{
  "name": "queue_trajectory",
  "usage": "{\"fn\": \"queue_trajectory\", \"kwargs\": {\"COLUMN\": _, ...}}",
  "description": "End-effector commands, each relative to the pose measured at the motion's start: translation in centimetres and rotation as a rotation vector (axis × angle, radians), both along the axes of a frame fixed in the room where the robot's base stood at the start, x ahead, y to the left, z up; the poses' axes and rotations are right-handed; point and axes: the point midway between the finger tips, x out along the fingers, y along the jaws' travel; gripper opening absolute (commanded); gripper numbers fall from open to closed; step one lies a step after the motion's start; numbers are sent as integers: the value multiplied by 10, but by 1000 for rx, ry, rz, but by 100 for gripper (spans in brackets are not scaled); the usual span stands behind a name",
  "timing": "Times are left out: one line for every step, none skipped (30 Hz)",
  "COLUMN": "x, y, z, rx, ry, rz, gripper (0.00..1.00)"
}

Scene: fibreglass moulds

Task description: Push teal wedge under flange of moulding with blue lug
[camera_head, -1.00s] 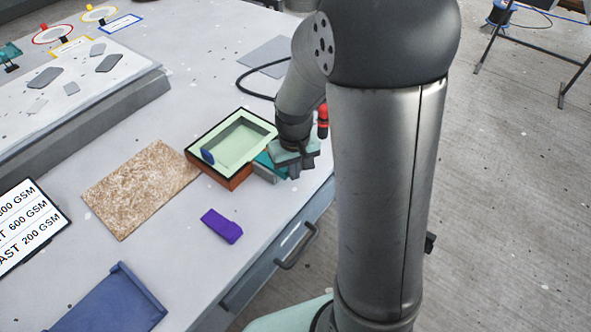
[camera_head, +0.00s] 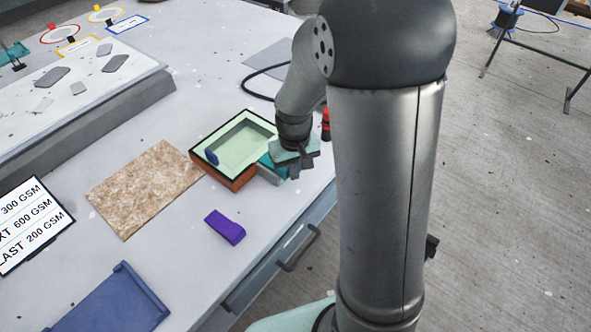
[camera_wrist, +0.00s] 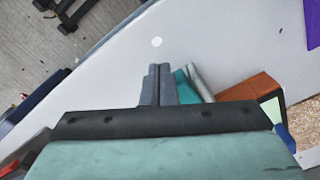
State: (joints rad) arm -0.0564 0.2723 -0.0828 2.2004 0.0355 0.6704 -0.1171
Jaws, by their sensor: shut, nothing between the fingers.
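The moulding with the blue lug (camera_head: 212,156) is a pale green tray-like piece with a dark-edged flange (camera_head: 240,118), sitting on an orange-brown mould (camera_head: 238,181). The teal wedge (camera_head: 265,162) lies at its right side, partly hidden by my gripper (camera_head: 294,174). In the wrist view the teal wedge (camera_wrist: 182,84) shows beside my shut, empty fingers (camera_wrist: 158,72), with the orange mould (camera_wrist: 248,92) beyond it. My fingers are low over the table on the wedge's outer side. I cannot tell whether they touch it, nor how far its tip is under the flange.
A purple wedge (camera_head: 225,227) lies in front of the moulding. A speckled brown mat (camera_head: 145,188) is to the left, and a blue tray (camera_head: 112,305) is at the front. A red-and-black object (camera_head: 326,125) stands behind my gripper. The table's edge is close on the right.

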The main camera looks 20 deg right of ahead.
Motion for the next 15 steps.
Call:
{"fn": "queue_trajectory", "kwargs": {"x": 1, "y": 1, "z": 0, "rx": 0, "ry": 0, "rz": 1, "gripper": 0}}
{"fn": "queue_trajectory", "kwargs": {"x": 1, "y": 1, "z": 0, "rx": 0, "ry": 0, "rz": 1, "gripper": 0}}
{"fn": "queue_trajectory", "kwargs": {"x": 1, "y": 1, "z": 0, "rx": 0, "ry": 0, "rz": 1, "gripper": 0}}
{"fn": "queue_trajectory", "kwargs": {"x": 2, "y": 2, "z": 0, "rx": 0, "ry": 0, "rz": 1, "gripper": 0}}
{"fn": "queue_trajectory", "kwargs": {"x": 2, "y": 2, "z": 0, "rx": 0, "ry": 0, "rz": 1, "gripper": 0}}
{"fn": "queue_trajectory", "kwargs": {"x": 2, "y": 2, "z": 0, "rx": 0, "ry": 0, "rz": 1, "gripper": 0}}
{"fn": "queue_trajectory", "kwargs": {"x": 3, "y": 2, "z": 0, "rx": 0, "ry": 0, "rz": 1, "gripper": 0}}
{"fn": "queue_trajectory", "kwargs": {"x": 3, "y": 2, "z": 0, "rx": 0, "ry": 0, "rz": 1, "gripper": 0}}
{"fn": "queue_trajectory", "kwargs": {"x": 3, "y": 3, "z": 0, "rx": 0, "ry": 0, "rz": 1, "gripper": 0}}
{"fn": "queue_trajectory", "kwargs": {"x": 4, "y": 3, "z": 0, "rx": 0, "ry": 0, "rz": 1, "gripper": 0}}
{"fn": "queue_trajectory", "kwargs": {"x": 4, "y": 3, "z": 0, "rx": 0, "ry": -1, "rz": 1, "gripper": 0}}
{"fn": "queue_trajectory", "kwargs": {"x": 5, "y": 3, "z": 0, "rx": 0, "ry": -1, "rz": 2, "gripper": 0}}
{"fn": "queue_trajectory", "kwargs": {"x": 5, "y": 4, "z": 0, "rx": 0, "ry": -1, "rz": 2, "gripper": 0}}
{"fn": "queue_trajectory", "kwargs": {"x": 5, "y": 4, "z": 0, "rx": 0, "ry": -1, "rz": 2, "gripper": 0}}
{"fn": "queue_trajectory", "kwargs": {"x": 6, "y": 4, "z": 0, "rx": 0, "ry": -1, "rz": 2, "gripper": 0}}
